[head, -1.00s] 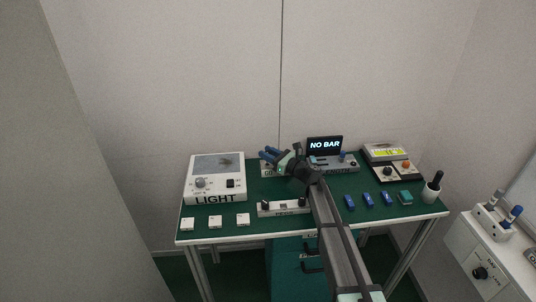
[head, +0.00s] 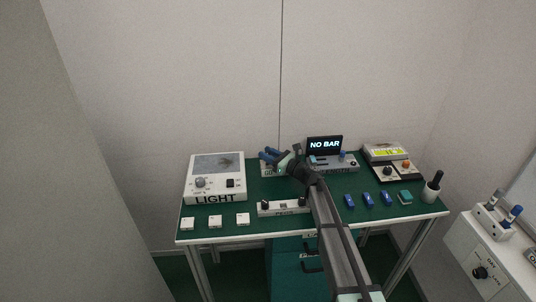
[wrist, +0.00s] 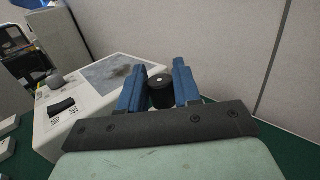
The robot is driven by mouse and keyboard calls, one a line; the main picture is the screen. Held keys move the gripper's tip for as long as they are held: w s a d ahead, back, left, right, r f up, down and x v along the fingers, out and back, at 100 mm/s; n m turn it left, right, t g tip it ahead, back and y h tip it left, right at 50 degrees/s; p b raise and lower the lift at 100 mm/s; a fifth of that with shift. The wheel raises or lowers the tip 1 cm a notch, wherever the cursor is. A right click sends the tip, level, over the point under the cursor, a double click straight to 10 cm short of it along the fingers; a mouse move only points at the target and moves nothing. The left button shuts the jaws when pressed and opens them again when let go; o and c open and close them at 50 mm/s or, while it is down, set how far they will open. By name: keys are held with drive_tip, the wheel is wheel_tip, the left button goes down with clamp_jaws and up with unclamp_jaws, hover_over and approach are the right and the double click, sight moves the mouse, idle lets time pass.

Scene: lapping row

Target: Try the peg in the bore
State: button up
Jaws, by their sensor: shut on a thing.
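My gripper (head: 269,155) reaches over the back of the green table, its blue fingers pointing left. In the wrist view the fingers (wrist: 160,92) are shut on the black peg (wrist: 161,91), of which only the dark round end shows. The peg's lower part is hidden, and so is whatever lies under it. A white block with lettering (head: 267,171), partly covered by my gripper, stands below the fingers. I cannot tell whether the peg touches it. No bore can be made out clearly.
The light box (head: 217,190) stands left of my gripper. Small white blocks (head: 215,222) and a white holder (head: 283,208) line the front. A display reading NO BAR (head: 325,145) stands behind right. Several blue pieces (head: 368,199) and a cup (head: 430,193) are at right.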

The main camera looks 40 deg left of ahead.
drive_tip(key=shift+f, duration=1.05)
drive_tip(key=o, duration=1.1)
wheel_tip(320, 180, up, 10)
drive_tip(key=shift+r, duration=0.1)
idle(0.4)
